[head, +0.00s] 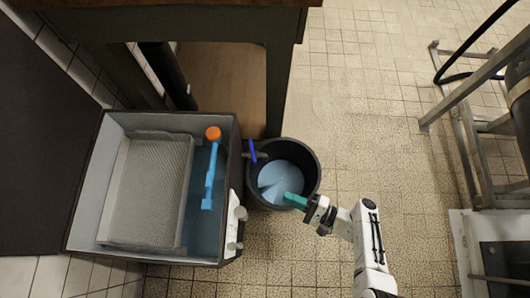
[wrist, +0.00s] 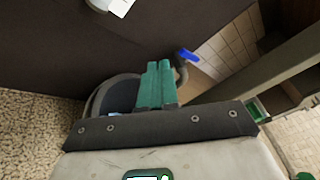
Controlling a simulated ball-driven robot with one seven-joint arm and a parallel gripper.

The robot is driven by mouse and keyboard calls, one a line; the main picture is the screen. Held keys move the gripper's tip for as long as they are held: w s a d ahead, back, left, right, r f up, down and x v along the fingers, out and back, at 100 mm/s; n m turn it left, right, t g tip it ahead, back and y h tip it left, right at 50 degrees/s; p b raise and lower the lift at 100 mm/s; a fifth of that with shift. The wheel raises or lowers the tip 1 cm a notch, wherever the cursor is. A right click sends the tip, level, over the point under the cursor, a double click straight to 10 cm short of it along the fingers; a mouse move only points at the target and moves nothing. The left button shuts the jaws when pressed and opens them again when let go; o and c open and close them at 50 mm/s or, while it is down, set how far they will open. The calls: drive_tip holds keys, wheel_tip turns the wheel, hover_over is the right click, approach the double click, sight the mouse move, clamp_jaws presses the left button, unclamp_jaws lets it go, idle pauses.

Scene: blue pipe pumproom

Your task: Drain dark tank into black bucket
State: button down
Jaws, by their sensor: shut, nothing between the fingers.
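The dark tank (head: 232,130) stands at the left in the head view, with blue liquid inside. A tap with a blue handle (head: 252,151) sticks out of its right side over the black bucket's rim; the handle also shows in the wrist view (wrist: 189,56), just right of the fingertips. The black bucket (head: 313,160) stands on the floor against the tank and has a pale blue surface inside. My gripper (head: 288,197) is shut and empty, its teal fingers over the bucket's lower right part. In the wrist view my fingers (wrist: 157,70) hide part of the bucket (wrist: 97,103).
A perforated grey basket (head: 150,185) and a blue float arm with an orange end (head: 213,133) are in the tank. White fittings (head: 236,225) sit on its right side. A brown bench (head: 180,22) stands behind. Metal frames (head: 475,130) stand right. Tiled floor between is clear.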

drive_tip(key=s+d+n+g+h, duration=0.3)
drive_tip(key=s+d+n+g, duration=0.2)
drive_tip(key=d+n+g, duration=0.15)
drive_tip(key=d+r+n+h+b, duration=0.1)
drive_tip(key=d+r+n+h, duration=0.5)
drive_tip(key=d+r+h, duration=0.35)
drive_tip(key=n+g+y+b, duration=0.2)
drive_tip(key=g+y+b, duration=0.1)
drive_tip(key=y+b, duration=0.75)
approach(253, 151)
drive_tip(key=s+a+f+h+b, duration=0.1)
drive_tip(key=s+a+f, duration=0.2)
drive_tip(key=a, duration=0.2)
drive_tip(key=shift+h, duration=0.4)
